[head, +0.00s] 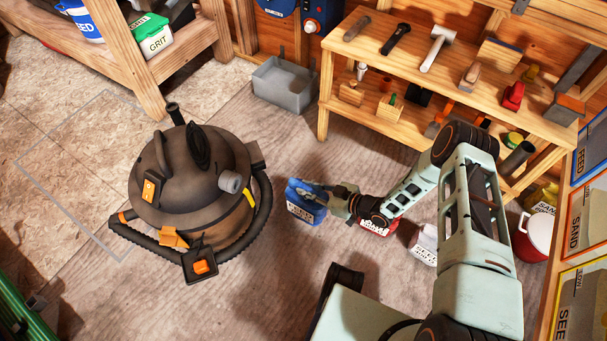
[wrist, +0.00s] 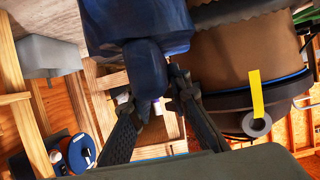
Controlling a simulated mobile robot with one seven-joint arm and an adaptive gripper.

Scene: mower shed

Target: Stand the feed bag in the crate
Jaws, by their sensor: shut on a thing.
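A blue bag (head: 305,203) with a pale lettered label is in my gripper, left of my arm; I take it for the feed bag, though the lettering is too small to read surely. My gripper (head: 327,194) is shut on it. In the wrist view the dark blue bag (wrist: 138,28) fills the upper middle, and its pinched part is between the fingers of my gripper (wrist: 155,85). The open grey crate (head: 283,85) stands on the floor at the back, apart from the bag. It also shows in the wrist view (wrist: 45,55), at the left.
A big workshop vacuum (head: 195,180) with a hose stands left of the bag. A wooden tool bench (head: 400,65) is right of the crate. Floor between bag and crate looks clear.

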